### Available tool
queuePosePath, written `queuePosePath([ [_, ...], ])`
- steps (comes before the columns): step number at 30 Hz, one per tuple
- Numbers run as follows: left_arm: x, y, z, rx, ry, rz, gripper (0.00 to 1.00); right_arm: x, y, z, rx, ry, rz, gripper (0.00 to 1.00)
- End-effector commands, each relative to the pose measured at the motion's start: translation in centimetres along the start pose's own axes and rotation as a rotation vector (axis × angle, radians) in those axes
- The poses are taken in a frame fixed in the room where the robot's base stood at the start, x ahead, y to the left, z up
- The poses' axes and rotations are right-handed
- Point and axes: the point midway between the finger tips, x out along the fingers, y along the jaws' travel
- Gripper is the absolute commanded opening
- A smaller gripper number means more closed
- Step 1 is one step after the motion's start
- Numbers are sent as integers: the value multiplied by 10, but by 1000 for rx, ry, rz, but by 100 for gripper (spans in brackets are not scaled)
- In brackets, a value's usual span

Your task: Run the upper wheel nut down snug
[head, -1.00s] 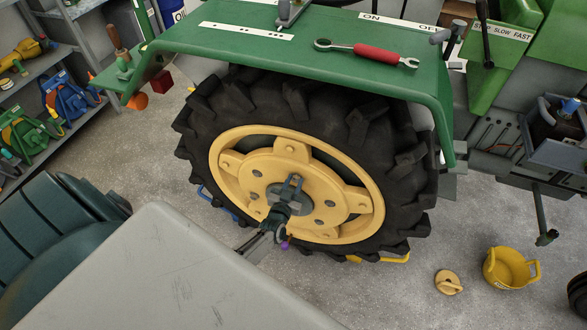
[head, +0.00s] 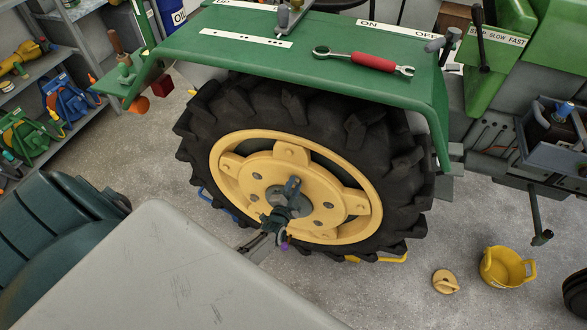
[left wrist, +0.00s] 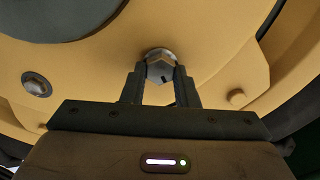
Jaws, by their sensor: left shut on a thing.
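The tractor's rear wheel has a yellow centre (head: 240,178) inside a black tyre (head: 390,150). My left gripper (head: 292,188) is in front of the wheel's hub in the head view. In the left wrist view its two fingers (left wrist: 160,82) are shut on a silver hex nut (left wrist: 160,64) with a dark mark on its face, against the yellow wheel centre. The held nut is hidden behind the gripper in the head view. Another bolt head (left wrist: 37,84) sits to the left, and the grey hub (left wrist: 60,15) is at upper left. My right gripper is not in view.
A green fender (head: 280,60) overhangs the wheel, with a red-handled ratchet wrench (head: 372,62) on top. A yellow bucket (head: 503,267) and a round yellow lid (head: 446,281) are on the floor at right. Shelves (head: 75,85) stand at left.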

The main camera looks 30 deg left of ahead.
Motion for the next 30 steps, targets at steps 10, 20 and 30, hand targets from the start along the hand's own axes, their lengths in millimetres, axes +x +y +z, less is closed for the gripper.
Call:
queuePosePath([
  [10, -5, 5, 2, 132, -6, 10, 4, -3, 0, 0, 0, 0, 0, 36],
  [20, -6, 6, 3, 155, -6, 11, 4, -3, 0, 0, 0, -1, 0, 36],
  [30, -5, 6, 3, 153, -5, 10, 49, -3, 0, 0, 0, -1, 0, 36],
])
